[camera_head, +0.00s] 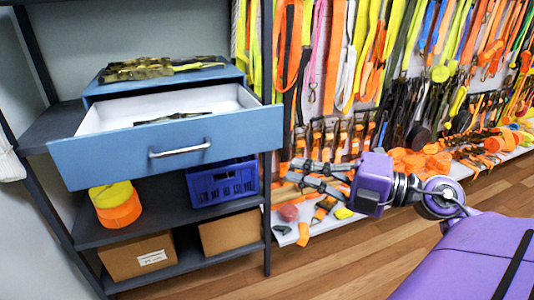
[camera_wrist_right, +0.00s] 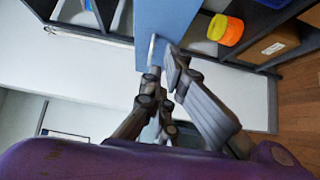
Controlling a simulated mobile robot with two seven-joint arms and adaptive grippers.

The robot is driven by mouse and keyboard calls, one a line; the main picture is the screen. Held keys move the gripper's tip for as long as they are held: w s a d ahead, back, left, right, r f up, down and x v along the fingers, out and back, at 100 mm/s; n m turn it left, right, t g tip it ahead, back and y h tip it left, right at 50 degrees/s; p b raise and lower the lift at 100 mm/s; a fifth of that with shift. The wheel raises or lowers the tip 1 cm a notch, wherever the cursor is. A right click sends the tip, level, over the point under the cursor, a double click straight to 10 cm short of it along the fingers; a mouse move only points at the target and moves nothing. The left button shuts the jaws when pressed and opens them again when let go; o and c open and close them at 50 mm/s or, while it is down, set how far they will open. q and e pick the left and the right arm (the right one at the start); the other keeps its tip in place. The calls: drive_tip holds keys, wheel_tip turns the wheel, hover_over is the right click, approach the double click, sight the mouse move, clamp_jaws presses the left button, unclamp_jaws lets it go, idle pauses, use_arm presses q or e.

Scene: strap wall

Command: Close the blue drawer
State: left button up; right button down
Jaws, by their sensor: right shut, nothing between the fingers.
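The blue drawer (camera_head: 215,137) is pulled out of its blue cabinet (camera_head: 228,77) on a dark shelf in the head view. Its white inside shows, with a dark strap-like item in it. A silver handle (camera_head: 180,148) is on its front. My right gripper (camera_head: 288,174) is shut and empty, to the right of the drawer front and lower in the picture. In the right wrist view the gripper (camera_wrist_right: 164,66) points toward the blue drawer front (camera_wrist_right: 180,20), its tips beside the handle (camera_wrist_right: 152,50). I cannot tell whether they touch. My left gripper is not in view.
A camouflage strap (camera_head: 150,68) lies on the cabinet top. Below are yellow and orange rolls (camera_head: 117,207), a blue crate (camera_head: 222,184) and cardboard boxes (camera_head: 138,257). A dark shelf post (camera_head: 267,215) stands near my right gripper. Straps (camera_head: 385,50) hang behind. The wooden floor is clear.

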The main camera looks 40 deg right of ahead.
sight(250, 148)
drive_tip(key=d+x, duration=0.1)
drive_tip(key=x, duration=0.3)
drive_tip(key=w+d+p+x, duration=0.1)
drive_tip(key=x, duration=0.4)
drive_tip(key=d+x, duration=0.1)
drive_tip(key=x, duration=0.3)
drive_tip(key=shift+w+a+f+p, duration=0.2)
drive_tip(key=shift+w+p, duration=0.1)
drive_tip(key=shift+w, duration=0.1)
